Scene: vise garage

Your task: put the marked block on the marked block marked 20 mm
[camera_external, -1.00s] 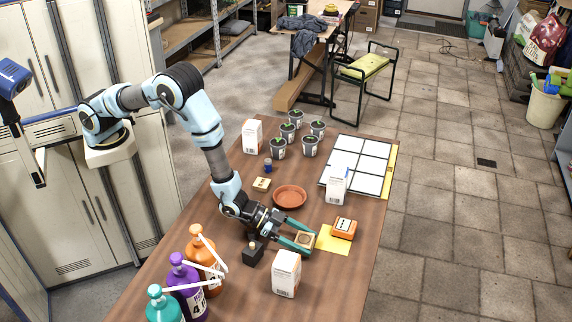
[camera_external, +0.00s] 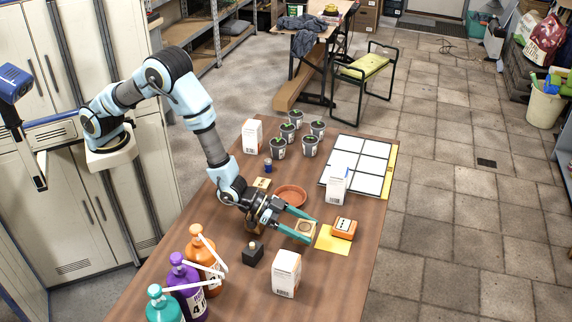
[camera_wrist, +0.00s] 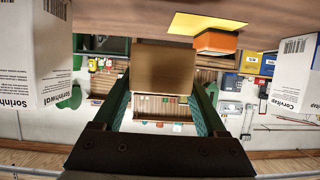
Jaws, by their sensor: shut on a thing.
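My gripper (camera_external: 302,226) is shut on a light wooden block (camera_external: 304,230) with a dark ring mark on its upper face, held between the teal fingers over the table. In the wrist view the held block (camera_wrist: 165,68) is a plain tan face between both fingers. A second tan block (camera_external: 262,183) with a small dark mark lies on the table, left of the clay saucer and close beside my forearm. Its writing is too small to read.
An orange device (camera_external: 343,228) and yellow sheet (camera_external: 333,241) lie right of my gripper. The clay saucer (camera_external: 290,195) is behind it. White cartons (camera_external: 286,273), a dark knobbed block (camera_external: 253,253), bottles (camera_external: 187,287) and plant pots (camera_external: 310,146) stand around. The front right tabletop is clear.

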